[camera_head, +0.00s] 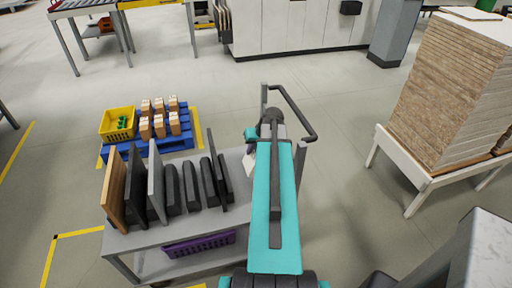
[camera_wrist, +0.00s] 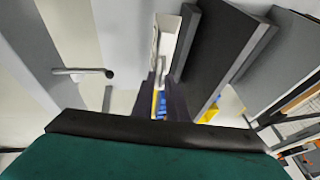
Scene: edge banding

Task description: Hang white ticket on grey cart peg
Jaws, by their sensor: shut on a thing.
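The white ticket (camera_head: 249,165) shows beside my arm at the right end of the grey cart (camera_head: 150,238). In the wrist view the ticket (camera_wrist: 166,38) extends beyond the dark fingertips of my gripper (camera_wrist: 160,82), which is shut on it. A short grey peg (camera_wrist: 84,71) sticks out from a grey upright at the left of the wrist view. The ticket is to the right of the peg in that view, apart from it. In the head view my arm hides the gripper's fingertips, part of the ticket and the peg.
Several upright boards and dark panels (camera_head: 155,180) stand on the cart, close to the ticket's right in the wrist view. The cart's dark handle (camera_head: 296,112) rises at its right end. A purple crate (camera_head: 200,244) sits below. A board stack (camera_head: 452,90) stands at right.

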